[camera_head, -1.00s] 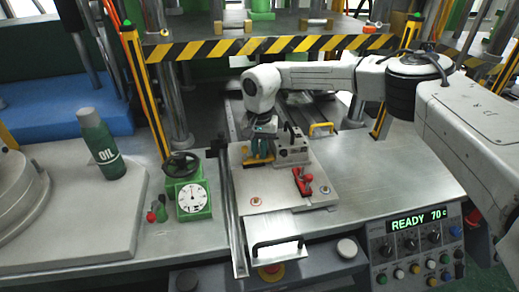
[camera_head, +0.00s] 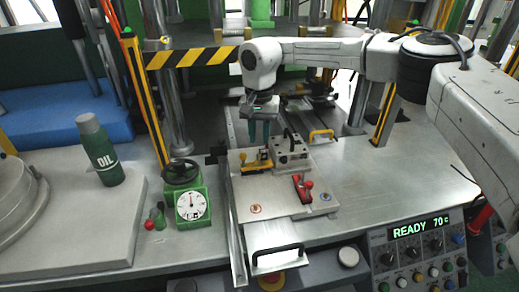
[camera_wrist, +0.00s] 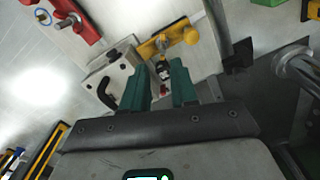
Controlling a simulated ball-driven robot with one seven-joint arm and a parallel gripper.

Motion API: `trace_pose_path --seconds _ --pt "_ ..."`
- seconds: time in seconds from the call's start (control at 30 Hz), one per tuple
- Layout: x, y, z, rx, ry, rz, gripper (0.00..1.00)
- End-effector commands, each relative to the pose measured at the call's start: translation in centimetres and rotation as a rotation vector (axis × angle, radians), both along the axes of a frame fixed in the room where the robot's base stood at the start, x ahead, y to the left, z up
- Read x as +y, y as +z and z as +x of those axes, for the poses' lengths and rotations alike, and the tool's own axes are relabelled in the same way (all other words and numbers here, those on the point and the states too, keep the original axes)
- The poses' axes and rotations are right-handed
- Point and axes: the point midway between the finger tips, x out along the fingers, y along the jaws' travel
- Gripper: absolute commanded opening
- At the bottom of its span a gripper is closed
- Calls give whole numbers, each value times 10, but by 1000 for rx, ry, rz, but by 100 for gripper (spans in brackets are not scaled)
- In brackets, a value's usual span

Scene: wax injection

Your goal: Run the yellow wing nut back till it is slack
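The yellow clamp piece (camera_head: 257,166), with a bar and a knob, lies on the left of the metal mould plate (camera_head: 262,195). In the wrist view the yellow bar (camera_wrist: 152,48) has a metal stud through it and a round yellow knob (camera_wrist: 191,36). I cannot make out wings on a nut, or how tight it is. My gripper (camera_head: 259,133) points down above and behind the yellow piece, apart from it. In the wrist view its green fingers (camera_wrist: 162,80) are spread, with a small dark, red-tipped part visible between them and nothing held.
A grey block with a black handle (camera_head: 290,150) stands right of the yellow piece. A red clamp (camera_head: 303,187) lies in front of it. A green dial gauge (camera_head: 192,206) and an oil bottle (camera_head: 98,150) stand left.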

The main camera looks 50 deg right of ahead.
Motion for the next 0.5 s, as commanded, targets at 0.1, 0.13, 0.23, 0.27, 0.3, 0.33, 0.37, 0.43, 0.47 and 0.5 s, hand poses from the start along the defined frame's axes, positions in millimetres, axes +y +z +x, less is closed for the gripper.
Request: trace_pose_path --seconds 0.1,0.13,0.23,0.27,0.3,0.33,0.37,0.43,0.47,0.5 --pt "0 16 0 0 -1 0 28" --pt "0 19 0 0 -1 0 28" --pt "0 26 0 1 0 0 28" --pt "0 27 0 1 0 0 28" --pt "0 28 0 1 0 0 28" --pt "0 28 0 1 0 2 28" --pt "0 29 0 2 0 1 28" --pt "0 29 0 1 0 2 28" --pt "0 29 0 1 0 2 28" --pt "0 29 0 1 0 2 28"
